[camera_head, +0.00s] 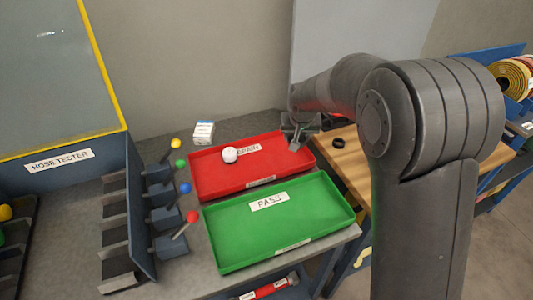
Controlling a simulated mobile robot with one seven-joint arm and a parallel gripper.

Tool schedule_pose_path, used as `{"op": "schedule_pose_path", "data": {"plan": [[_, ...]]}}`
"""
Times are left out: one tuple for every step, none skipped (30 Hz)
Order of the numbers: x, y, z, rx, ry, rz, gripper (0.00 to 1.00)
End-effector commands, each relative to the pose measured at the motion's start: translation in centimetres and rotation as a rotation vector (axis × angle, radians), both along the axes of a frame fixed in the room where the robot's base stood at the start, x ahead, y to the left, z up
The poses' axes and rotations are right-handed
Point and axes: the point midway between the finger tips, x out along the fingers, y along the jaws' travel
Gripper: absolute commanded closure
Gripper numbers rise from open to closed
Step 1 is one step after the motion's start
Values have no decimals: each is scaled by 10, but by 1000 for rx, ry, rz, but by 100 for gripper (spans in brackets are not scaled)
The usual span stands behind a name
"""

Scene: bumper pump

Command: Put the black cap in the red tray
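The red tray (222,181) lies on the grey bench, behind the green tray. A small black ring-shaped piece, which looks like the black cap (338,142), lies on the wooden top to the right of the red tray. My gripper (295,146) points down over the right end of the red tray, to the left of the cap and apart from it. My arm hides part of the gripper, and its fingers are too small to tell open from shut. I see nothing held in it.
A white ball (230,155) sits in the red tray. The green tray (235,238), labelled PASS, is in front. A small white box (203,132) stands behind. Levers with coloured knobs (185,188) are at left. The wooden top (355,165) looks clear around the cap.

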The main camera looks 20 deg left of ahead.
Motion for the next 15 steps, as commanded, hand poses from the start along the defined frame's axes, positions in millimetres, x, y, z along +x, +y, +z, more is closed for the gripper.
{"op": "schedule_pose_path", "data": {"plan": [[-2,14,-9,-3,1,6,73],[-2,21,-13,-3,2,5,73],[-3,30,-19,-2,2,5,73],[-4,37,-22,-2,1,5,73],[-4,43,-27,-1,2,4,73],[-4,51,-31,-2,0,4,73],[-4,56,-34,-1,0,3,73],[-4,61,-37,-1,0,2,73],[-5,66,-40,-1,0,2,73],[-5,69,-42,-1,1,2,73],[-5,72,-43,0,0,1,73],[-5,75,-44,0,0,0,73],[-5,76,-45,1,-1,-1,73],[-5,77,-46,1,-1,-1,73],[-5,77,-48,0,0,-1,73]]}}
